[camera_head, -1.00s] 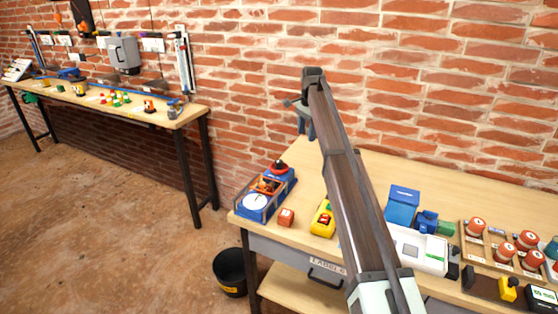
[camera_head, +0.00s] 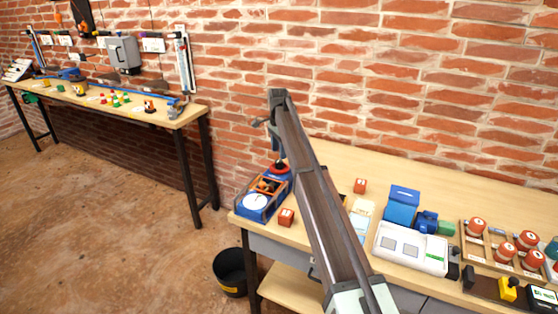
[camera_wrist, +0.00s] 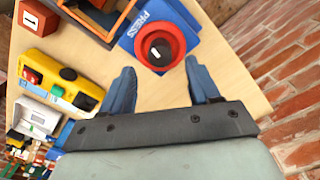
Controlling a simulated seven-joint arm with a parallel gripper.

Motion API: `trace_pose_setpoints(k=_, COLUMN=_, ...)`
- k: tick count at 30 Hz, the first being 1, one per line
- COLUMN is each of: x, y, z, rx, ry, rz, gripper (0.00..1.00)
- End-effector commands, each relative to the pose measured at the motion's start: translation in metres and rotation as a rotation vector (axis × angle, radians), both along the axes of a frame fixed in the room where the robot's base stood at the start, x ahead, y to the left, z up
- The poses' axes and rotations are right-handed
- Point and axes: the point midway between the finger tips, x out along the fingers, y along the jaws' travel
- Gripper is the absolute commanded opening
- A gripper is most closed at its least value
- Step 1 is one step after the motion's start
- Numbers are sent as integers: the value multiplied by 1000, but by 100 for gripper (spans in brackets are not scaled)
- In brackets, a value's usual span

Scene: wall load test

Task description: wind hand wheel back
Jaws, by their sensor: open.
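The hand wheel is a red round wheel (camera_wrist: 178,40) with a dark hub bearing a white mark, on a blue base lettered PRESS (camera_wrist: 194,20). In the head view the wheel (camera_head: 281,170) sits at the back of the blue press (camera_head: 247,212), at the bench's left end. My gripper (camera_wrist: 159,64) is open and empty. In the wrist view its two blue fingers point toward the near side of the wheel, one to each side, and the wheel is not gripped. In the head view my gripper (camera_head: 279,152) is just above the wheel; any contact cannot be told.
The press has an orange frame and a white dial (camera_head: 255,202). A red cube (camera_head: 286,217) stands beside it. A yellow device (camera_wrist: 60,78) is close by, mostly hidden behind my arm in the head view.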

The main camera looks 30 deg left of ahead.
Motion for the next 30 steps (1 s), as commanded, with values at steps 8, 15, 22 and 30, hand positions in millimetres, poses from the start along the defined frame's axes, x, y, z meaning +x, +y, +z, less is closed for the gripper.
trace_pose_setpoints(k=8, x=0, y=-1, z=-38, rx=0, ry=0, rz=0, gripper=61)
trace_pose_setpoints(k=15, x=-1, y=-1, z=-50, rx=0, ry=0, rz=0, gripper=61)
trace_pose_setpoints(k=22, x=0, y=-1, z=-51, rx=0, ry=0, rz=0, gripper=61)
trace_pose_setpoints(k=30, x=0, y=-1, z=-51, rx=0, ry=0, rz=0, gripper=40)
